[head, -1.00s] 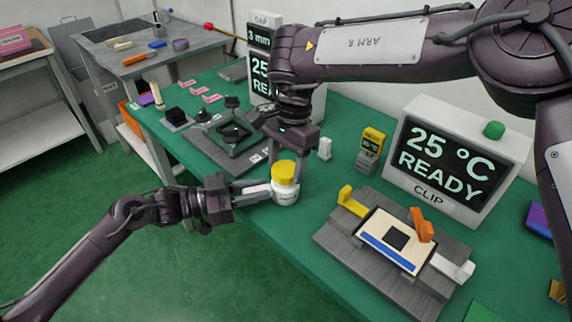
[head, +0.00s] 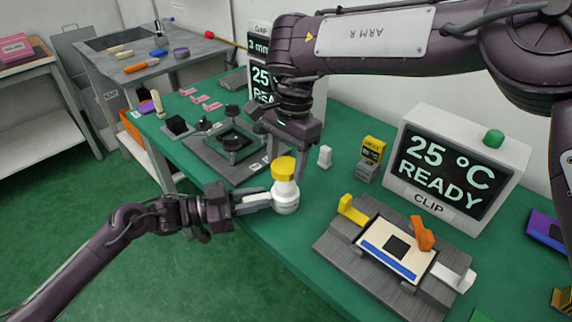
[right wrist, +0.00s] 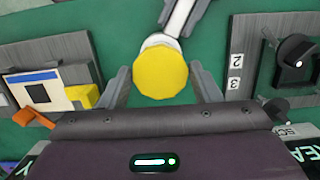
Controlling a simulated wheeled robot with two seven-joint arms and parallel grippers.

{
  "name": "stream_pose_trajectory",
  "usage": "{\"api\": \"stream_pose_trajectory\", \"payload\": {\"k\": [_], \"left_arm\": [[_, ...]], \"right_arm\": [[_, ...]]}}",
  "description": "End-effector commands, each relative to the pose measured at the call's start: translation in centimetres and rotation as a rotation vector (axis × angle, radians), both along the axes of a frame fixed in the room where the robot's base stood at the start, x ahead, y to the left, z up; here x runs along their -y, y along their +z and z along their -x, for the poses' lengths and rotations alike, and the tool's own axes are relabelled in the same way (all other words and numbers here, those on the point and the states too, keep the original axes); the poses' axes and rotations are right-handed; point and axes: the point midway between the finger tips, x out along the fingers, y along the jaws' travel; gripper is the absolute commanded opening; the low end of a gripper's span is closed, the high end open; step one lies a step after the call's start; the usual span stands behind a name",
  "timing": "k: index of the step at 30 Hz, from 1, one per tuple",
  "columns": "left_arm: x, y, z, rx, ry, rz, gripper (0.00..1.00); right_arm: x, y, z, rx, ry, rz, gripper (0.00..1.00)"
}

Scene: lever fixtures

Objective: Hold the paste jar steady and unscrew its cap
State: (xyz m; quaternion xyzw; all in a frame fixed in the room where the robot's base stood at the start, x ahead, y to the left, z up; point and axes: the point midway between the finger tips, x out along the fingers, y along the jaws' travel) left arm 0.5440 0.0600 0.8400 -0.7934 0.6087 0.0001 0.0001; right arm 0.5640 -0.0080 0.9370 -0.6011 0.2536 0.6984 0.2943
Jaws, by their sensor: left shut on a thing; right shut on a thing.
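The white paste jar (head: 286,198) stands upright near the front edge of the green table. My left gripper (head: 268,200) comes from the left and is shut on the jar's body. The yellow cap (head: 284,168) sits above the jar, in line with it, with a pale band showing between cap and body. I cannot tell whether they still touch. My right gripper (head: 287,160) points down from above and is shut on the cap. In the right wrist view, the cap (right wrist: 160,73) lies between the fingers and hides most of the jar.
A grey fixture with a yellow lever (head: 352,211) and an orange lever (head: 422,234) stands to the right. Behind it is a CLIP display (head: 446,165). A dark fixture (head: 228,146) lies behind left. A small white block (head: 324,156) and yellow-topped device (head: 371,158) stand behind the jar.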

Motion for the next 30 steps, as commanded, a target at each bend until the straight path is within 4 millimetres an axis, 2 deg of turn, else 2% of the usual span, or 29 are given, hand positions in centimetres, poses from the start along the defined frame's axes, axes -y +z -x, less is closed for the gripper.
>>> {"api": "stream_pose_trajectory", "payload": {"k": [7, 8, 13, 23, 26, 30], "left_arm": [[0.0, 0.0, 0.0, -0.001, 0.0, -0.001, 0.0], [0.0, 0.0, 0.0, -0.001, 0.0, -0.001, 0.27], [0.0, 0.0, 0.0, -0.001, 0.0, 0.0, 0.49], [-0.4, 0.0, 0.1, 0.0, 0.001, -0.001, 0.49], [-1.5, -0.1, 0.4, -0.002, 0.003, -0.003, 0.49], [-4.2, -0.2, 1.1, -0.003, 0.003, -0.004, 0.49]], "right_arm": [[0.0, 0.2, 0.0, -0.001, 0.0, -0.001, 0.3], [0.0, 0.2, 0.0, -0.001, 0.0, -0.001, 0.3], [0.0, 0.2, 0.0, -0.001, 0.0, -0.001, 0.3], [0.0, 0.2, 0.0, -0.001, 0.0, -0.001, 0.3], [0.0, 0.2, 0.0, -0.001, 0.0, -0.001, 0.3], [0.0, 0.2, 0.0, -0.001, 0.0, -0.001, 0.3]]}}
